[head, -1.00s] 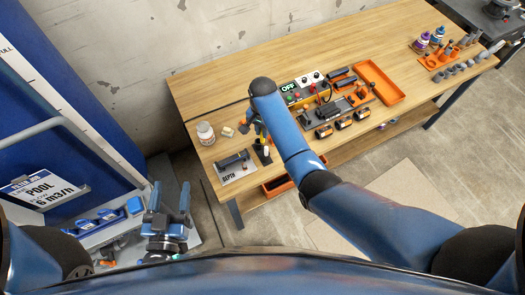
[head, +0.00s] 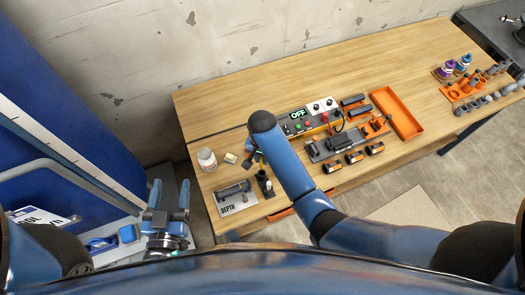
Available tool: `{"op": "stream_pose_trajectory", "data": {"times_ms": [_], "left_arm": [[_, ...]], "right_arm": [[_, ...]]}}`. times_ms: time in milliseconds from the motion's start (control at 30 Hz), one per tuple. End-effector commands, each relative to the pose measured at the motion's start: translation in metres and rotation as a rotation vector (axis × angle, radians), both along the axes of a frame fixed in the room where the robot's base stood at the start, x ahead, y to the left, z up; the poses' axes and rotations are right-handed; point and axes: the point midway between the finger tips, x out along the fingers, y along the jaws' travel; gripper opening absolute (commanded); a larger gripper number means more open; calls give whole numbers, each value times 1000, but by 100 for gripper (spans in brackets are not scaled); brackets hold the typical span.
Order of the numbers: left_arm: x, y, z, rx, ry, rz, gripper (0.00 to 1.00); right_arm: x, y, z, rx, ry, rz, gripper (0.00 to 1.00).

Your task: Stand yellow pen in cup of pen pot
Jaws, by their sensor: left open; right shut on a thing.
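My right gripper (head: 258,158) is mostly hidden behind my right arm's wrist. It is shut on the yellow pen (head: 262,164), of which only a small yellow bit shows. The dark pen pot (head: 265,184) stands on the wooden table near its front left edge, just below the gripper in the picture. I cannot tell whether the pen's lower end is inside the cup or only above it. My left gripper (head: 169,196) is open and empty, with its fingers pointing up, off the table's left end.
A white jar (head: 207,159) and a small pale block (head: 230,158) stand left of the pot. A DEPTH card (head: 238,204) with a dark tool lies beside it. A control box (head: 297,122), dark parts and an orange tray (head: 398,113) lie to the right.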

Motion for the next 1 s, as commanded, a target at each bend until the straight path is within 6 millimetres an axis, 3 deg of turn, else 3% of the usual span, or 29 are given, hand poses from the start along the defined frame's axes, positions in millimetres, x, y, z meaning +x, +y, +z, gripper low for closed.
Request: {"op": "stream_pose_trajectory", "data": {"times_ms": [133, 300, 1000], "left_arm": [[0, 0, 0, 0, 0, 0, 63], [0, 0, -22, 0, 0, 0, 63], [0, 0, -8, 0, 0, 0, 63]], "right_arm": [[0, 0, -12, -1, 1, 0, 0], [0, 0, -32, 0, 0, -1, 0], [-5, 1, -26, -1, 1, 0, 0]]}}
